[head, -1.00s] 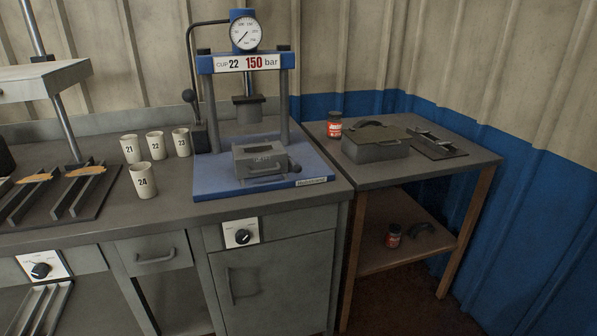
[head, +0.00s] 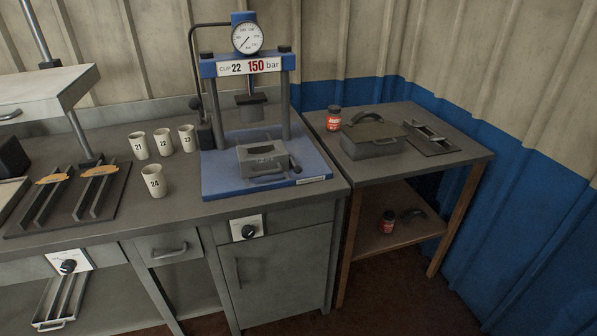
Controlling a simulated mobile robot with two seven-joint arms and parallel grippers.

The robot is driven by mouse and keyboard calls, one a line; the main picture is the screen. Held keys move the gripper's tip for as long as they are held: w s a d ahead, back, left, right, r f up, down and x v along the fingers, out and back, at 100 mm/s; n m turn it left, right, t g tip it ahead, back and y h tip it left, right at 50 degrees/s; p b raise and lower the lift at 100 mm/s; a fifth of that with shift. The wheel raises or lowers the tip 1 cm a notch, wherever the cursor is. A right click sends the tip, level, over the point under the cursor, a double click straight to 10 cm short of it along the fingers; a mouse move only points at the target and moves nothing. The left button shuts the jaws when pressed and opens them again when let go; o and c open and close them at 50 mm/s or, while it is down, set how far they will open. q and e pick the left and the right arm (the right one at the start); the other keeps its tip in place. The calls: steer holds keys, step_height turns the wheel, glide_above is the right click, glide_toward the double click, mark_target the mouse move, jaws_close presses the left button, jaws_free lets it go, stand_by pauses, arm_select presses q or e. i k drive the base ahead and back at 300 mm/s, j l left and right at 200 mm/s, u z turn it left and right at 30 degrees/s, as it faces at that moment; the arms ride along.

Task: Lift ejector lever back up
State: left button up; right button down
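No lever in view carries a label, so I cannot tell for sure which one is the ejector lever. A short dark lever (head: 296,168) with a rounded end sits at the right side of the grey mould box (head: 262,160). The mould box rests on the blue base (head: 225,186) of the press, below the raised ram (head: 250,106). A dark ball-ended lever (head: 195,103) is at the press's left post. Neither of my grippers is in view.
Several numbered cups (head: 163,142) stand left of the press. A rack with two tan-topped pieces (head: 99,170) lies farther left. A side table at right holds a red jar (head: 333,118), a lidded grey box (head: 373,147) and a dark fixture (head: 432,140).

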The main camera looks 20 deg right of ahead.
mark_target(297, 169)
steer(key=i+l, duration=0.2)
steer(key=i, duration=0.25)
steer(key=i+l, duration=0.15)
steer(key=i, duration=0.3)
steer(key=l+z, duration=0.05)
